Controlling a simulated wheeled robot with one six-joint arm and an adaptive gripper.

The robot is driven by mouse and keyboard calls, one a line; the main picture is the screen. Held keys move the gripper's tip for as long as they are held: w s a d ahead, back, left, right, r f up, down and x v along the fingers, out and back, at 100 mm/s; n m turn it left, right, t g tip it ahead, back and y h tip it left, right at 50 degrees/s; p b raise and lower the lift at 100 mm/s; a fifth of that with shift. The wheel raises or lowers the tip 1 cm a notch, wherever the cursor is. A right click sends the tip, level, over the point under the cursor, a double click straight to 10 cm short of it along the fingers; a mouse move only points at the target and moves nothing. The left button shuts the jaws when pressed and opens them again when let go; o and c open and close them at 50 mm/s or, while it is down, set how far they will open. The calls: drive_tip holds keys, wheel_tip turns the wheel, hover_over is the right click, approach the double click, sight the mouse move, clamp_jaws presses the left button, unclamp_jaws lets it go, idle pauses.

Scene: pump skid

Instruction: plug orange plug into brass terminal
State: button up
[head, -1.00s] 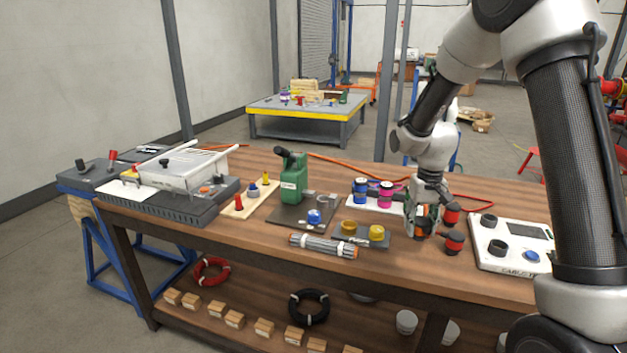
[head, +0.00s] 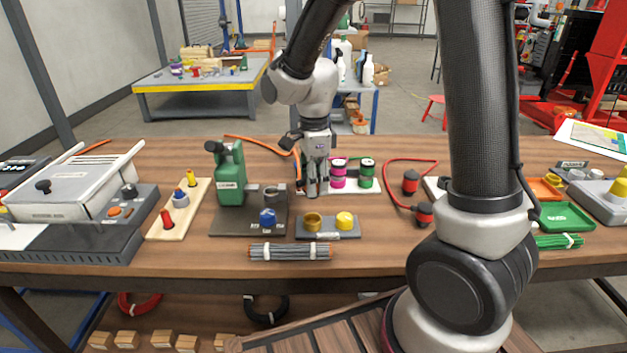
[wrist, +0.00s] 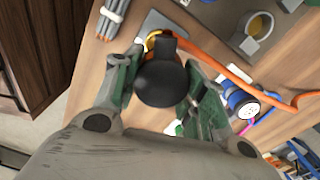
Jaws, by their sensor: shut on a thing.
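My gripper (head: 317,194) is above the bench, seen just behind the brass terminal in the head view. In the wrist view my gripper (wrist: 160,92) is shut on the orange plug (wrist: 160,80), which shows as a dark rounded body with an orange cable (wrist: 238,75) leading off right. The plug's front end is hidden. A gold rim (wrist: 153,38) shows just beyond the plug in the wrist view. I cannot tell whether they touch.
A green press (head: 228,173) with a grey cup and blue knob stands left of the block. Pink and green spools (head: 352,172) stand behind right. A grey cable bundle (head: 290,251) lies in front.

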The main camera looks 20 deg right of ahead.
sight(314, 198)
drive_tip(key=shift+s+a+m, duration=0.1)
drive_tip(key=shift+s+m, duration=0.15)
drive_tip(key=shift+m, duration=0.15)
drive_tip(key=shift+f, duration=2.6)
drive_tip(key=shift+f, duration=1.75)
drive_tip(key=o, duration=1.2)
wheel_tip(314, 198, up, 12)
drive_tip(key=shift+r, duration=0.1)
